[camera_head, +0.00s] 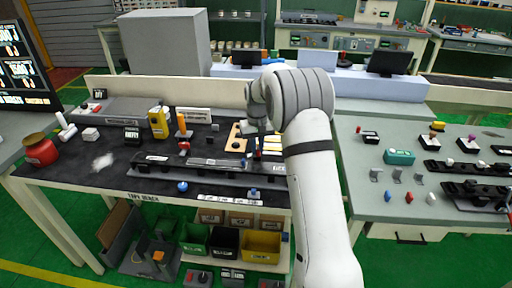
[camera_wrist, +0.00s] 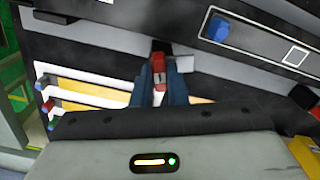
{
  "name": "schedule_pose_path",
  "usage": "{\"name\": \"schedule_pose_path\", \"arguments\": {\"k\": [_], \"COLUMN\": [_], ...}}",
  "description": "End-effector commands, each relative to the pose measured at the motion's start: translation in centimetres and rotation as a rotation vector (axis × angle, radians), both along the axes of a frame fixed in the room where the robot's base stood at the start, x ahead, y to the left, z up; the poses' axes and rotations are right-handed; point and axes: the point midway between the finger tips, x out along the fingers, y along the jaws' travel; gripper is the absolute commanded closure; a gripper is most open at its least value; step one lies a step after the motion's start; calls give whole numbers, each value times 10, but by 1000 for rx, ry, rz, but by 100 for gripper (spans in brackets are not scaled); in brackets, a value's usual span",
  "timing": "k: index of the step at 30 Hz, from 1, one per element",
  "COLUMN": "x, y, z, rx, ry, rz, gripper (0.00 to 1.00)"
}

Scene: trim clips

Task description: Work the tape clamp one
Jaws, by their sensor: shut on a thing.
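My gripper (camera_wrist: 160,82) points down in the wrist view, with its two dark blue fingers shut on a small red part (camera_wrist: 158,66). The red part looks like the lever of a clamp, but I cannot read which clamp it is. A grey block (camera_wrist: 184,64) sits right beside it. In the head view my gripper (camera_head: 256,146) is low over the dark bench, beside the wooden board; my arm partly hides this spot.
A long dark rail (camera_head: 205,164) runs along the bench. A yellow container (camera_head: 158,123) and a red jar (camera_head: 41,150) stand farther left. A second bench (camera_head: 350,195) with clips and fixtures is at right.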

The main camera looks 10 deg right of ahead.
Motion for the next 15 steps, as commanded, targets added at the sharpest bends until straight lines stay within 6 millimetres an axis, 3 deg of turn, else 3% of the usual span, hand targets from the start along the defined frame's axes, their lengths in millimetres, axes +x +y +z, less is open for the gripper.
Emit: {"name": "schedule_pose_path", "arguments": {"k": [14,15], "x": [3,3], "y": [0,-1], "z": [5,5], "rx": [0,0], "ry": [-14,-14], "rz": [-13,-13], "gripper": [100,85]}}
